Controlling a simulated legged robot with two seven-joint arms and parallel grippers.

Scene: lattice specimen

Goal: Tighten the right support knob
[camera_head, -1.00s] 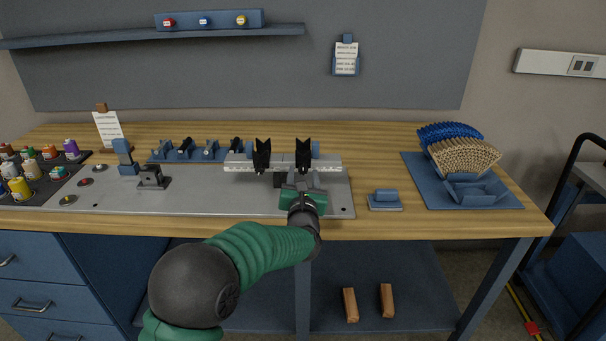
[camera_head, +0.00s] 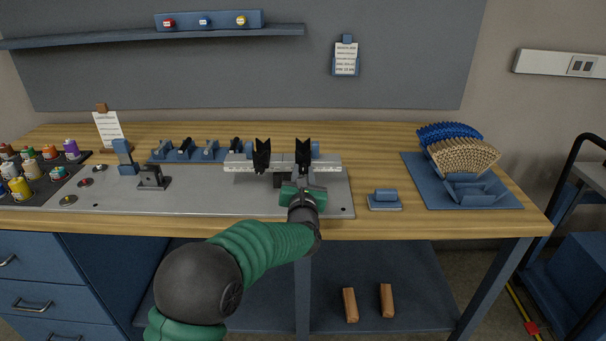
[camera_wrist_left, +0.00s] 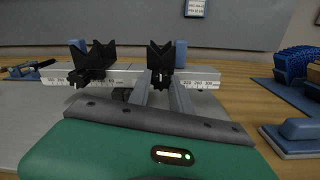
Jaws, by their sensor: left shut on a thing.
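The right support (camera_head: 303,150) is a black V-shaped block upright on a pale ruled rail (camera_head: 330,166). It also shows in the wrist view (camera_wrist_left: 160,56). A matching left support (camera_head: 261,152) stands beside it on the rail. My left gripper (camera_wrist_left: 160,88) reaches to the front of the right support, and its two grey fingers are shut on the small dark knob low on that support. The knob is mostly hidden by the fingers in the wrist view and by my green gripper body in the head view. My right gripper is not in view.
The rail stands on a grey plate (camera_head: 225,198). A small blue block (camera_head: 385,197) lies right of the plate. A blue mat (camera_head: 415,175) with bristly blue and tan bundles is farther right.

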